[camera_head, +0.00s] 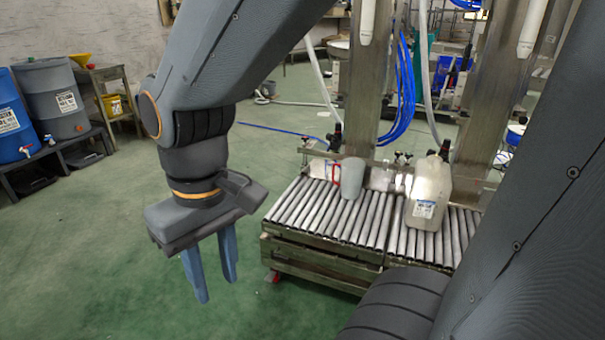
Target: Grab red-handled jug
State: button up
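The jug (350,187) is a pale grey, tapered vessel with a red handle (335,173) on its left side. It stands upright on the roller conveyor (300,205), left of a larger whitish canister. My gripper (218,290) hangs in front and to the left of the conveyor, fingers pointing down. Its two blue-grey fingers are apart with nothing between them. The gripper is clear of the jug.
A whitish labelled canister (428,195) stands on the rollers to the right. Metal posts (362,90) and blue hoses (403,90) rise behind the conveyor. Blue (14,120) and grey (52,98) drums stand at the far left. Green floor (90,250) is free at left.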

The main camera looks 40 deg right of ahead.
aim_at(347, 178)
jog(key=z, duration=0.3)
jog(key=i, duration=0.6)
jog(key=z, duration=0.85)
jog(key=i, duration=0.4)
jog(key=z, duration=0.35)
